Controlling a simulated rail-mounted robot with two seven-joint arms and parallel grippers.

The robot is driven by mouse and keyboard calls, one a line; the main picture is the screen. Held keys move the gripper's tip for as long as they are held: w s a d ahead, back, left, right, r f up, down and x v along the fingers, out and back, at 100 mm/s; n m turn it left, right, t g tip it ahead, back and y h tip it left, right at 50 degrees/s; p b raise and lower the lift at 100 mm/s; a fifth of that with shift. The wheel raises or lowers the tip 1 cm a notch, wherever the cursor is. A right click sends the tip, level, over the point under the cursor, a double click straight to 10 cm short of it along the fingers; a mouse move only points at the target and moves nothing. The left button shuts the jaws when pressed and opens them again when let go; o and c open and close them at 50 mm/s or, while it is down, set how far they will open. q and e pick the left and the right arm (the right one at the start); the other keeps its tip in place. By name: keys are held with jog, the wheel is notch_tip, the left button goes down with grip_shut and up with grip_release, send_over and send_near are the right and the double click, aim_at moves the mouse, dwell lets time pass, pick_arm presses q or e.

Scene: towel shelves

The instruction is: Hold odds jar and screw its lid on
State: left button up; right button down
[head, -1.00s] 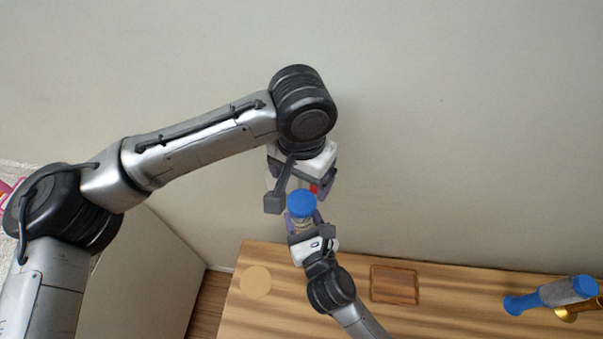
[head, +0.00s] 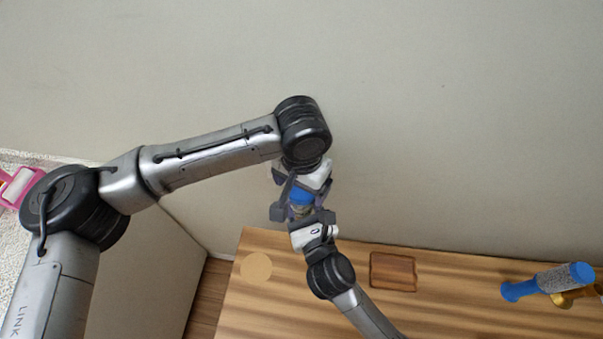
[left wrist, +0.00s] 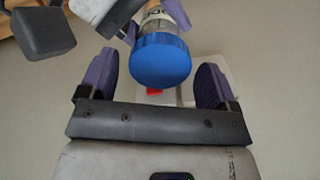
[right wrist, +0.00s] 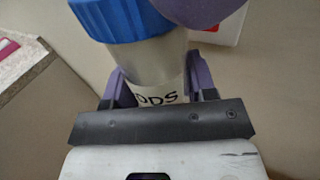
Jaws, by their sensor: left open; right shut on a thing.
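The odds jar (right wrist: 170,68) is clear, with a white label whose lettering is partly visible in the right wrist view. Its ribbed blue lid (left wrist: 161,61) sits at the jar's mouth. How far it is screwed on cannot be told. My right gripper (right wrist: 162,84) is shut on the jar's body, one purple finger on each side. My left gripper (left wrist: 153,80) is open, its purple fingers apart with the lid between them; gaps show on both sides. In the head view, the lid (head: 301,196) shows between the two grippers, which face each other; the jar is mostly hidden.
Below is a wooden table (head: 300,280) with a pale round disc (head: 256,267) and a square brown tray (head: 393,272). A blue and grey object (head: 548,282) and a gold one (head: 568,299) are at the right. A plain wall (head: 450,130) stands behind.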

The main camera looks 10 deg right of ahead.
pick_arm(q)
jog(key=shift+f, duration=0.35)
jog(key=shift+c, duration=0.4)
jog(key=c, duration=0.8)
jog(key=o, duration=1)
jog(key=shift+o, duration=0.2)
notch_tip(320, 180, up, 12)
